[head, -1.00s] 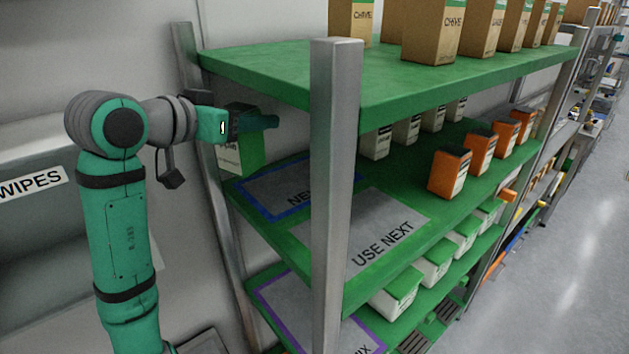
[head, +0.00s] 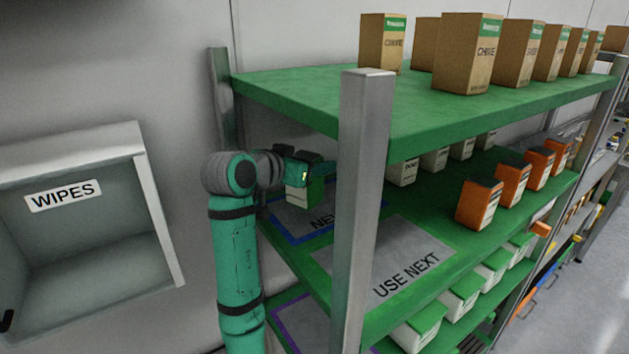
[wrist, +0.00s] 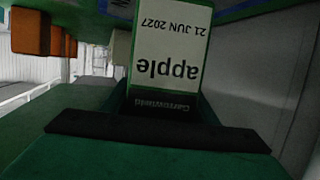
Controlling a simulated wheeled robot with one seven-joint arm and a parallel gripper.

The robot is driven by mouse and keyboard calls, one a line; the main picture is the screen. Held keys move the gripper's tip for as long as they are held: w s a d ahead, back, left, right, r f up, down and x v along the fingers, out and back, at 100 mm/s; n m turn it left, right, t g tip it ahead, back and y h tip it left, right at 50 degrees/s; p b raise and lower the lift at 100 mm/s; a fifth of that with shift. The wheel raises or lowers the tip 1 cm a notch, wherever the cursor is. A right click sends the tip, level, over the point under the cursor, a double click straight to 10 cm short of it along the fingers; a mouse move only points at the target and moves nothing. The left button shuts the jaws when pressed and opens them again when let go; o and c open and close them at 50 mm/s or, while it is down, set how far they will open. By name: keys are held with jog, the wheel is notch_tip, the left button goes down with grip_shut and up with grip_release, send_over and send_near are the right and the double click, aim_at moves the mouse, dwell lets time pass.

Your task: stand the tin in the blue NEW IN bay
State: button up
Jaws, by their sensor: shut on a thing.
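The tin (head: 298,198) is green with a white label. It hangs upright below my gripper (head: 318,168), which is shut on it. In the wrist view the tin (wrist: 168,55) shows its label upside down, reading "apple" and "21 JUN 2027". The blue-bordered NEW IN bay (head: 290,225) is a grey mat at the left end of the middle green shelf. The tin is over the bay in the head view; whether its base touches the mat I cannot tell. The front post hides the bay's right part.
A grey post (head: 362,200) stands in front of the bay. The upper green shelf (head: 430,105) is close above my gripper. The USE NEXT bay (head: 400,260) is empty. Orange-and-white tins (head: 480,203) stand farther right. A WIPES box (head: 80,220) is at left.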

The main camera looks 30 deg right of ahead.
jog(key=shift+f, duration=1.95)
jog(key=shift+f, duration=0.2)
jog(key=o, duration=1.5)
jog(key=shift+a+r, duration=0.2)
jog(key=v, duration=1.1)
jog(key=shift+s+a+r, duration=0.15)
jog(key=shift+a, duration=0.15)
jog(key=shift+d, duration=0.1)
